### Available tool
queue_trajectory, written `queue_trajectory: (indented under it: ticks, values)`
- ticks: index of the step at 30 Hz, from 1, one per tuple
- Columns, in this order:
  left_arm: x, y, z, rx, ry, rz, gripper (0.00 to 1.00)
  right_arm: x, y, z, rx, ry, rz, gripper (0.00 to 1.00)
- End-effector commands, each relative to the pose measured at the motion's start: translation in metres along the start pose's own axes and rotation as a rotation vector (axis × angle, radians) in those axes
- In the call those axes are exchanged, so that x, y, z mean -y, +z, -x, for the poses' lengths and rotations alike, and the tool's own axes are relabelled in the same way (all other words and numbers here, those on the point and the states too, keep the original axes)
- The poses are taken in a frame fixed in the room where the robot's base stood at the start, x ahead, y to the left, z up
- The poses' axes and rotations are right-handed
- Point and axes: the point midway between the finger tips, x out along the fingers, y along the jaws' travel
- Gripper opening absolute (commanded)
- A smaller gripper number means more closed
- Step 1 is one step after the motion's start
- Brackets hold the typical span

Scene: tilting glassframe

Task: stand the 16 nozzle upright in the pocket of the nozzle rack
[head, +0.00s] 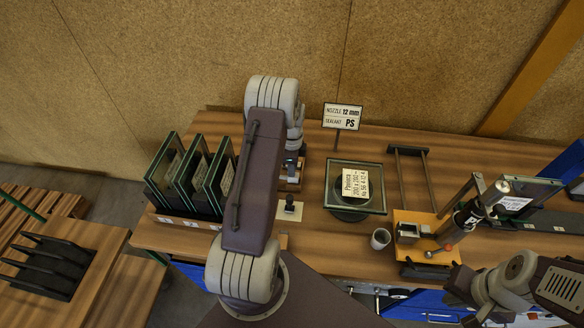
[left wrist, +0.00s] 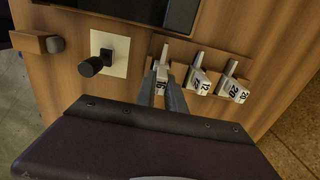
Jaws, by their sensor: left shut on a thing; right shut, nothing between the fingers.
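My left gripper (left wrist: 165,88) is shut on the 16 nozzle (left wrist: 161,73), a pale piece with a black number, in the left wrist view. The nozzle is at the left end of the wooden nozzle rack (left wrist: 183,46), in line with two other nozzles. I cannot tell whether its foot is down in the pocket. In the head view my left arm covers most of the gripper and the nozzle; part of the rack (head: 289,186) shows beside the arm. My right gripper (head: 472,317) is shut and empty at the lower right, only partly visible.
The 12 nozzle (left wrist: 198,83) and 20 nozzle (left wrist: 230,84) stand close beside the 16. A cream pad (left wrist: 108,48) with a black piece lies left of the rack. Glass panes (head: 190,178) stand left of my arm; a glass frame (head: 354,206) and cup (head: 380,239) lie right.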

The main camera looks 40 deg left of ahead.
Motion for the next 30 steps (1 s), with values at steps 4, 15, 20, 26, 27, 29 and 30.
queue_trajectory:
  ticks: [4,15,20,26,27,29,30]
  values:
    - [0.0,0.0,-0.005,0.0,0.0,0.0,0.0,0.0,0.0,-0.003,0.0,0.0,0.0,0.0]
    - [0.0,0.0,-0.014,0.0,0.0,0.0,0.0,0.0,0.001,-0.009,0.0,0.0,0.0,0.0]
    - [0.0,0.0,-0.018,0.0,0.0,0.0,0.0,0.0,0.001,-0.012,0.0,0.0,0.0,0.0]
    - [0.0,0.0,-0.023,0.0,0.0,0.0,0.0,0.0,0.002,-0.015,0.0,0.0,0.0,0.0]
    - [0.0,0.0,-0.024,0.0,0.0,0.0,0.0,0.0,0.002,-0.016,0.0,0.0,0.0,0.0]
    - [0.0,0.0,-0.025,0.0,0.0,0.0,0.0,0.0,0.002,-0.017,0.0,0.0,0.0,0.0]
    - [0.0,0.0,-0.025,0.0,0.0,0.0,0.19,0.0,0.002,-0.017,0.0,0.0,0.0,0.0]
